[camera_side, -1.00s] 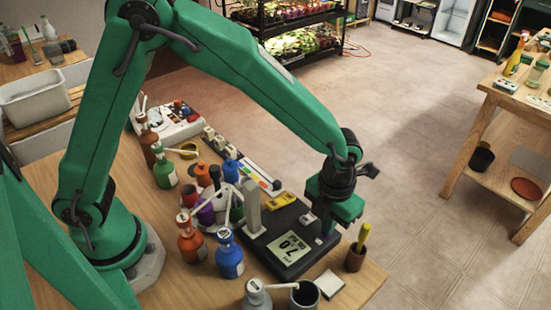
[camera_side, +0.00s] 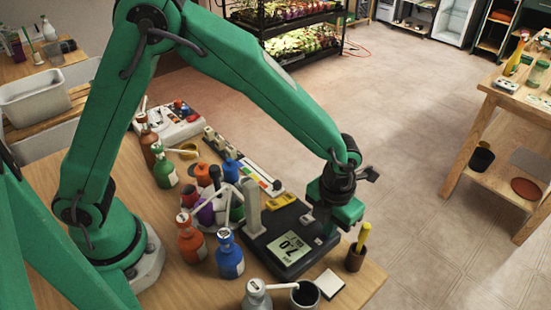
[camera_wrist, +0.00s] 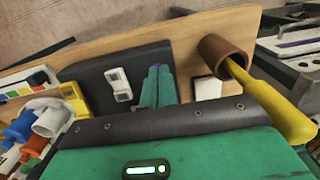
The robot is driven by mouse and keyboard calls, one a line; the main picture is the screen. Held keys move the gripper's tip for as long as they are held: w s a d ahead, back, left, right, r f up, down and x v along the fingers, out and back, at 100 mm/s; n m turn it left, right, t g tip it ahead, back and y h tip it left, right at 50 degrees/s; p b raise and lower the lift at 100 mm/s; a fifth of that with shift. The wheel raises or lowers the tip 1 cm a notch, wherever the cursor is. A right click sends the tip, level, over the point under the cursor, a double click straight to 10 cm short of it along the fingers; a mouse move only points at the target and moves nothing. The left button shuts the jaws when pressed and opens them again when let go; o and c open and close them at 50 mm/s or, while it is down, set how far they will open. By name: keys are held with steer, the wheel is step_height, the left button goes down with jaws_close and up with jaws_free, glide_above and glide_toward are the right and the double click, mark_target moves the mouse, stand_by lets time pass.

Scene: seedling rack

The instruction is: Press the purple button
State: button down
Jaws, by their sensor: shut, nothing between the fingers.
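A black meter (camera_side: 266,248) with a lit display reading 7.0 lies on the wooden bench; its dark top also shows in the wrist view (camera_wrist: 97,72). A white switch-like piece (camera_side: 305,219) sits on it and shows in the wrist view (camera_wrist: 118,85). My gripper (camera_side: 324,232) points down over the meter's right part. Its green fingers (camera_wrist: 157,86) are together, with nothing between them. I cannot tell whether the tips touch the meter.
A brown cup (camera_side: 354,261) with a yellow-handled tool (camera_side: 363,236) stands close right of my gripper. A white pad (camera_side: 331,284) lies nearer the front. Several bottles, including an orange one (camera_side: 190,243) and a blue one (camera_side: 229,258), stand left. The bench edge is close behind.

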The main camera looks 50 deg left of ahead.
step_height(320, 180, up, 14)
stand_by(0.6)
stand_by(0.6)
steer(key=s+a+r+n+t, duration=0.1)
steer(key=s+a+r+n, duration=0.15)
steer(key=a+n, duration=0.5)
steer(key=s+a+r+n+t, duration=0.1)
steer(key=s+a+r+n, duration=0.1)
steer(key=a+r+n, duration=0.35)
steer(key=s+a+n+t, duration=0.1)
steer(key=s+a+n, duration=0.4)
steer(key=n, duration=0.6)
steer(key=s+a+n+t, duration=0.2)
steer(key=s+a+n, duration=0.3)
steer(key=n, duration=0.7)
steer(key=shift+a+f, duration=0.45)
steer(key=shift+a, duration=0.3)
